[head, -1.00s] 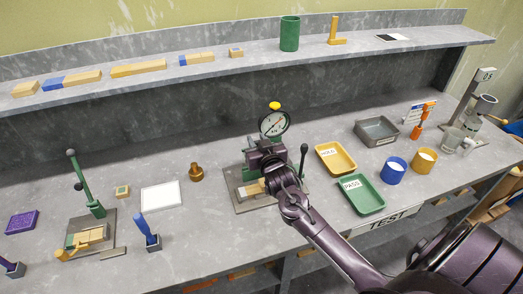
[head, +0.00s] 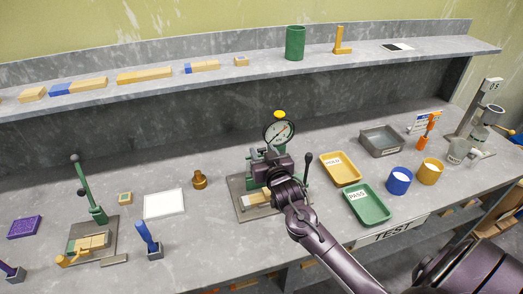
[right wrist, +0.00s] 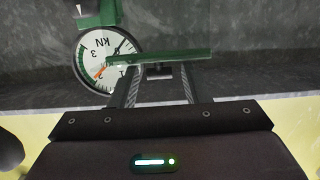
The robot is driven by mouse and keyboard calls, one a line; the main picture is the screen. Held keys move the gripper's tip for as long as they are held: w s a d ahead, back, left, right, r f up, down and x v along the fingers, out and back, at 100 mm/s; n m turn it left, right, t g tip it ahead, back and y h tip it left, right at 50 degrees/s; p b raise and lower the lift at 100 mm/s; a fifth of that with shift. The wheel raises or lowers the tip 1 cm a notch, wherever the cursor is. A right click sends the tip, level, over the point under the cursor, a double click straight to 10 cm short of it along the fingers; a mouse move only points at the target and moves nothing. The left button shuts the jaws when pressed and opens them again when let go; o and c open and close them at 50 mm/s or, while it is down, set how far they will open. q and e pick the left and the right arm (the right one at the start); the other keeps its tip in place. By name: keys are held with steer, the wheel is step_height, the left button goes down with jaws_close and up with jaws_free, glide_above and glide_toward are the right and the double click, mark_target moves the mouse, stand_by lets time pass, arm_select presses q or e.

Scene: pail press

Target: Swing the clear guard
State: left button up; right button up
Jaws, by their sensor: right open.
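The press stands mid-bench on its grey base plate (head: 243,208), with a green frame, a round dial gauge (head: 279,132) topped by a yellow cap, and a black-knobbed lever (head: 308,170). My right gripper (head: 268,158) is at the press, just below the gauge; its body hides much of the frame. In the right wrist view its two fingers (right wrist: 160,78) are apart, reaching to a green bar (right wrist: 160,57), with the gauge (right wrist: 108,62) upside down beside them. I cannot tell whether they touch the bar. I cannot make out the clear guard. My left gripper is out of view.
A yellow HOLD tray (head: 341,170) and a green PASS tray (head: 367,205) lie right of the press, with blue (head: 399,182) and yellow (head: 430,172) cups beyond. A brass weight (head: 199,180) and a white sheet (head: 164,204) lie left. A shelf (head: 220,78) runs behind.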

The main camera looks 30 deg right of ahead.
steer(key=b+v, duration=0.1)
steer(key=v, duration=0.3)
steer(key=shift+s, duration=0.25)
steer(key=shift+s+a+r, duration=0.15)
steer(key=shift+s+a, duration=0.05)
steer(key=shift+s, duration=0.35)
